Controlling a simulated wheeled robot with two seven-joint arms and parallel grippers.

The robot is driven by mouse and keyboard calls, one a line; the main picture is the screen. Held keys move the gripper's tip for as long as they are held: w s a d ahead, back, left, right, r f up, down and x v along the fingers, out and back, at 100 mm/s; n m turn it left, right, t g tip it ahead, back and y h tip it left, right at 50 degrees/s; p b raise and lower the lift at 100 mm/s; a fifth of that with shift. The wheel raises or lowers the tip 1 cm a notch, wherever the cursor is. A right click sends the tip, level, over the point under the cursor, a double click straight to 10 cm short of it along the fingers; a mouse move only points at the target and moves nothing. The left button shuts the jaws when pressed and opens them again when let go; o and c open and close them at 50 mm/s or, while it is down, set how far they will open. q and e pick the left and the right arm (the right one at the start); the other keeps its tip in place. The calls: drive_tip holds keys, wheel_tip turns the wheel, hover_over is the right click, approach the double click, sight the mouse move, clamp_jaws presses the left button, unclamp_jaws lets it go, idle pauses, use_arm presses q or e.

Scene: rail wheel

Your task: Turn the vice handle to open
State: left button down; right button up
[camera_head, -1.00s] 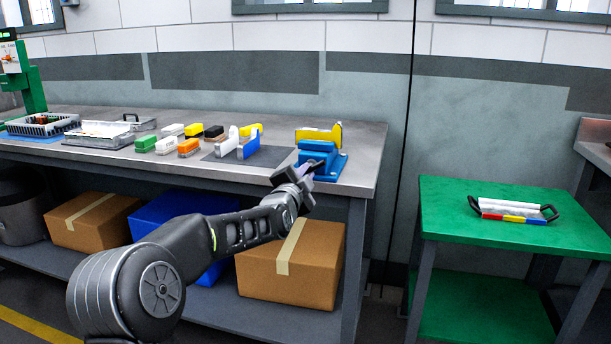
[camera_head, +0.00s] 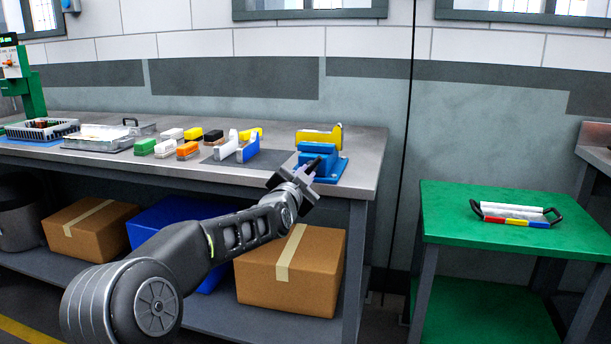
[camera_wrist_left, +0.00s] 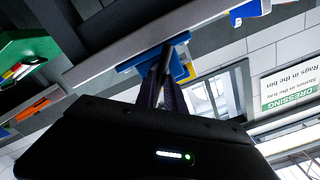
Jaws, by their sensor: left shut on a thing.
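The blue vice (camera_head: 328,163) stands at the right front of the grey workbench, with a yellow block (camera_head: 318,137) at its back. My left gripper (camera_head: 309,168) is at the vice's front left side, shut on the vice handle, which is mostly hidden by the fingers. In the left wrist view the gripper (camera_wrist_left: 164,75) reaches to the blue vice (camera_wrist_left: 135,62), and a dark handle part shows at the fingertips. My right gripper is not in view.
Small coloured blocks (camera_head: 188,150) and a blue and white holder (camera_head: 248,147) stand left of the vice. A tray (camera_head: 92,137) lies farther left. A green table (camera_head: 450,225) with a handled tray (camera_head: 515,222) stands at right, across a gap.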

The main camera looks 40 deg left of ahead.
use_arm(q)
drive_tip(key=shift+f+n+b, duration=0.1)
drive_tip(key=shift+n+b, duration=1.15)
drive_tip(key=shift+n, duration=0.65)
drive_tip(key=n+b, duration=0.2)
drive_tip(key=n, duration=0.1)
drive_tip(key=shift+f+n+b, duration=0.1)
drive_tip(key=shift+n+b, duration=0.25)
drive_tip(key=shift+n, duration=0.05)
drive_tip(key=c, duration=1.3)
unclamp_jaws()
drive_tip(key=shift+r, duration=0.2)
drive_tip(key=shift+s, duration=0.1)
